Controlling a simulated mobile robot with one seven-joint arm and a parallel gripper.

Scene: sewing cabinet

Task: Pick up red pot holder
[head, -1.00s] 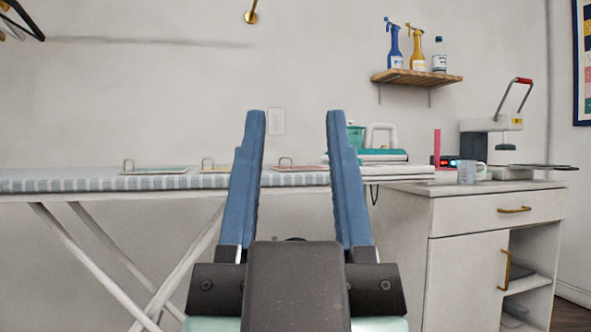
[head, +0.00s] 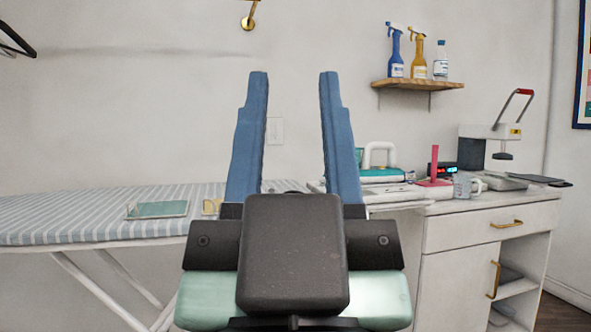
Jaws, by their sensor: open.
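My gripper (head: 294,80) is open, its two blue fingers pointing up and apart, with nothing between their tips. It fills the middle of the head view. The red pot holder cannot be made out now; the black body of my gripper covers the part of the ironing board (head: 70,213) behind it. A green pot holder (head: 157,209) lies flat on the board, left of my gripper. A yellow pot holder (head: 211,206) lies beside it, partly hidden by my left finger.
A white cabinet (head: 470,241) stands at the right, bearing a clear measuring cup (head: 463,186) and a press (head: 492,146). An iron (head: 380,158) stands behind my right finger. A wall shelf (head: 417,84) holds bottles. The board's left part is clear.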

